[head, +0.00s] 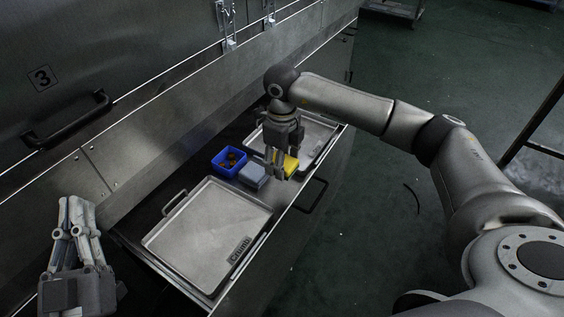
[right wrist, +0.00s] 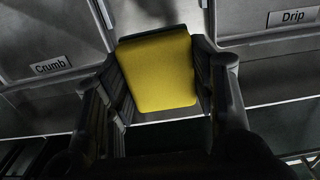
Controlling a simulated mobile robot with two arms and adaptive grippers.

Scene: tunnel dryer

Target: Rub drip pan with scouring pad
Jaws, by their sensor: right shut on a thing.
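My right gripper (head: 280,168) is shut on a yellow pad (head: 291,164), which I take for the scouring pad. The yellow pad (right wrist: 158,72) fills the space between its fingers in the right wrist view. The drip pan (head: 317,126) is a flat metal tray at the far end of the bench, partly hidden behind my right gripper. Its "Drip" label (right wrist: 292,18) shows at the upper right in the wrist view. I cannot tell whether the pad touches any surface. My left gripper (head: 77,205) is open and empty at the lower left, away from the pans.
A crumb pan (head: 205,232) with a handle lies on the near part of the bench. A blue bin (head: 229,160) with small brown things and a grey-blue block (head: 252,175) stand between the pans. The dryer wall (head: 150,110) rises behind them.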

